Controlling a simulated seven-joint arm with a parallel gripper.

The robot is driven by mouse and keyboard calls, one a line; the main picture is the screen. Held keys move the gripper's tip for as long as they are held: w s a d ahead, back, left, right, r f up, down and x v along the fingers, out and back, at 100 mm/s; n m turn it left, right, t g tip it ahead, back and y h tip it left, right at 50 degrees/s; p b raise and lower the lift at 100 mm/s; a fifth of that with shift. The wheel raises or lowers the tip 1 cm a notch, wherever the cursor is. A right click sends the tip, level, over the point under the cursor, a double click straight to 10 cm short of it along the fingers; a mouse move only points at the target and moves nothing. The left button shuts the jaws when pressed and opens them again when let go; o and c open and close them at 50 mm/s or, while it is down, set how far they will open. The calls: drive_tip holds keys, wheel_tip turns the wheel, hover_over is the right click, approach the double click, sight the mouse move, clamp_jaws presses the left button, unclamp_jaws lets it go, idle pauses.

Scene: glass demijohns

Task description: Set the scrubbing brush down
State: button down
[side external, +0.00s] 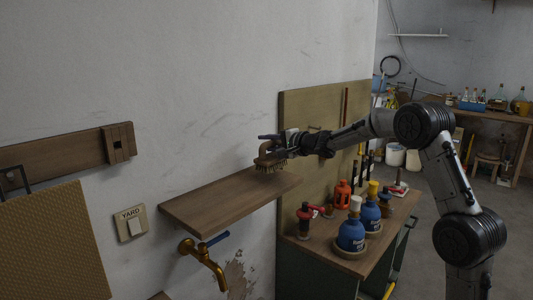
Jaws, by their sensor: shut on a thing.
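The scrubbing brush (269,161) is a brown block with dark bristles facing down. It is at the far right end of the wooden wall shelf (220,205). My gripper (270,147) is shut on the brush from above and behind, with my arm reaching in from the right. The bristles are at or just above the shelf top; I cannot tell whether they touch it. The fingertips are small and partly hidden against the brush.
The rest of the shelf is bare. A brass tap (205,262) with a blue lever sits below it, beside a switch (131,223) marked YARD. To the right, a bench (345,262) holds blue bottles (352,236) and a red-orange container (343,194). A wooden board (310,110) stands behind.

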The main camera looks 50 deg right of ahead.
drive_tip(key=shift+f, duration=1.5)
drive_tip(key=shift+f, duration=0.1)
drive_tip(key=c, duration=0.7)
unclamp_jaws()
drive_tip(key=shift+f, duration=0.15)
drive_tip(key=shift+s+r, duration=0.1)
drive_tip(key=shift+r, duration=0.15)
drive_tip(key=s+a+r+n+g+h, duration=0.1)
drive_tip(key=s+a+r+n, duration=0.1)
drive_tip(key=s, duration=0.7)
drive_tip(key=s+a+r+n+g+h, duration=0.1)
drive_tip(key=s+a+r+h, duration=0.1)
drive_tip(key=s, duration=0.6)
drive_tip(key=s+a+f+n+g+y, duration=0.1)
drive_tip(key=s+a+f+n+g, duration=0.1)
drive_tip(key=s+a+n, duration=0.3)
drive_tip(key=s+a+f+n+g+y, duration=0.1)
drive_tip(key=s+a+f+n+g, duration=0.2)
drive_tip(key=s, duration=1)
drive_tip(key=s+a+f+n+g+y, duration=0.2)
drive_tip(key=s+a+f+n+g, duration=0.1)
drive_tip(key=s+a+f+n, duration=0.2)
drive_tip(key=s+a+n, duration=0.2)
drive_tip(key=s+a, duration=0.1)
drive_tip(key=s, duration=0.1)
drive_tip(key=shift+s+a+f+n, duration=0.25)
drive_tip(key=shift+n, duration=0.05)
